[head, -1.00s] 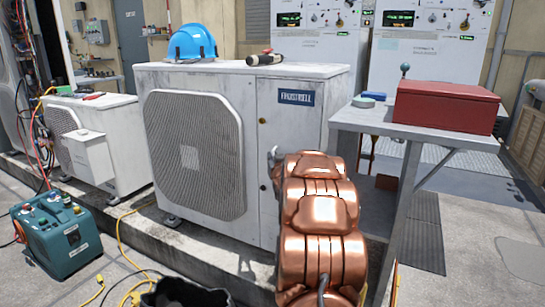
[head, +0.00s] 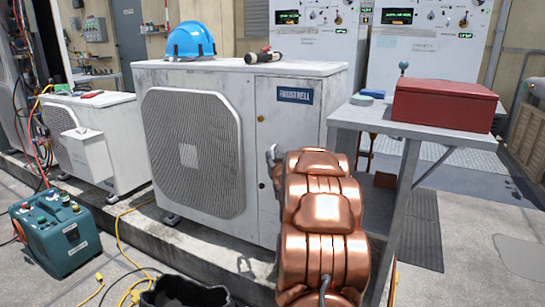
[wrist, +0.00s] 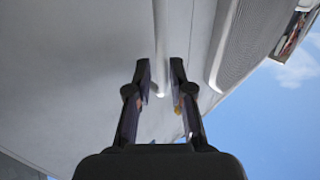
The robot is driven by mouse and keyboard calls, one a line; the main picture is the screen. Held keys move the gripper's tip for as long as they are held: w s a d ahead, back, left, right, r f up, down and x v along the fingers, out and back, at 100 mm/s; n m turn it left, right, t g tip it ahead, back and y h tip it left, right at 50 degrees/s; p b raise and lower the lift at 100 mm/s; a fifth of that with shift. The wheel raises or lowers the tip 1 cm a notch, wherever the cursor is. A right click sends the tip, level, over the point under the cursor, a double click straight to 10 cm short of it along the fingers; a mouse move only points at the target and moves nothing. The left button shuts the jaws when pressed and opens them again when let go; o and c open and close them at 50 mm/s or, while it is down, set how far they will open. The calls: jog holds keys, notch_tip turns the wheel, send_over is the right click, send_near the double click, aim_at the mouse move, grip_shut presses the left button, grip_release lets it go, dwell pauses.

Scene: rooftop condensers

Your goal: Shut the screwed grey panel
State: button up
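The grey panel (head: 285,130) is the narrow right part of the front of the big condenser unit (head: 152,75), below a blue name label. It looks about flush with the front, with a thin seam on its left; a small yellowish screw shows near its upper left edge. In the wrist view a pale handle bar (wrist: 160,45) runs down a pale surface. My gripper (wrist: 160,75) has its two fingers apart, one on each side of the bar's end; contact cannot be told. In the head view my copper-coloured arm hides the panel's lower part and most of the gripper.
A blue hard hat (head: 190,42) and a torch-like tool (head: 263,56) lie on the unit. A grey table (head: 375,118) with a red box (head: 444,105) stands close right of my arm. A teal machine (head: 55,235) and a black bucket (head: 185,292) are on the floor.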

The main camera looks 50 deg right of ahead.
jog(key=v, duration=1)
jog(key=shift+s+a, duration=0.2)
dwell(0.4)
